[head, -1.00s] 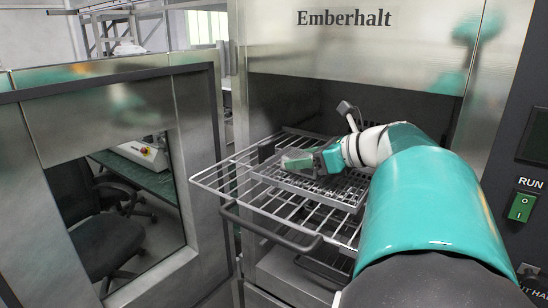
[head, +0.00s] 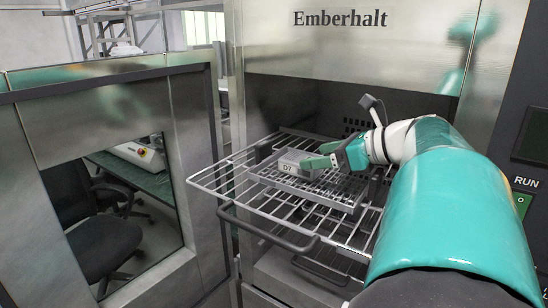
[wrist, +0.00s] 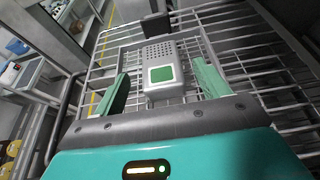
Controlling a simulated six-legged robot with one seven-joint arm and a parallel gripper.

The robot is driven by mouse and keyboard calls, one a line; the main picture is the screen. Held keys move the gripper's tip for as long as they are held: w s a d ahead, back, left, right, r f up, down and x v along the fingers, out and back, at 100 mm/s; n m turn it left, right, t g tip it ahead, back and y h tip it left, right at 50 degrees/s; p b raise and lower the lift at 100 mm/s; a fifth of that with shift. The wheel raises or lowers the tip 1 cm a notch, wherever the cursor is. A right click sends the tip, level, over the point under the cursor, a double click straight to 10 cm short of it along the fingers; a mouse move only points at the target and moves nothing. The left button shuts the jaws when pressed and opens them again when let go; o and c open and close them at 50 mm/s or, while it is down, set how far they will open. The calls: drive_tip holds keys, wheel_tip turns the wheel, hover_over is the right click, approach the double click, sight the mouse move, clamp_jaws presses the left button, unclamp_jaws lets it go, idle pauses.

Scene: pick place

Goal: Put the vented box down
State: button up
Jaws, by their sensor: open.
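The vented box (wrist: 160,53) is grey, with rows of small holes and a green square on its near end. In the head view the box (head: 291,163) shows a D7 label and rests on the wire tray on the pulled-out rack. My gripper (wrist: 163,84) is open, with one green finger to each side of the box's near end and gaps between. In the head view my gripper (head: 318,162) is at the box's right end, which it partly hides.
The wire rack (head: 225,180) sticks out of the oven's opening. The oven door (head: 110,105) stands open at the left. A dark block (wrist: 156,26) sits beyond the box. Bare wires lie around the tray.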

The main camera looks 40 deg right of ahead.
drive_tip(key=v, duration=0.6)
drive_tip(key=shift+s+d+r, duration=0.1)
drive_tip(key=shift+s+r, duration=0.1)
drive_tip(key=shift+s, duration=0.1)
drive_tip(key=shift+c, duration=0.2)
idle(0.7)
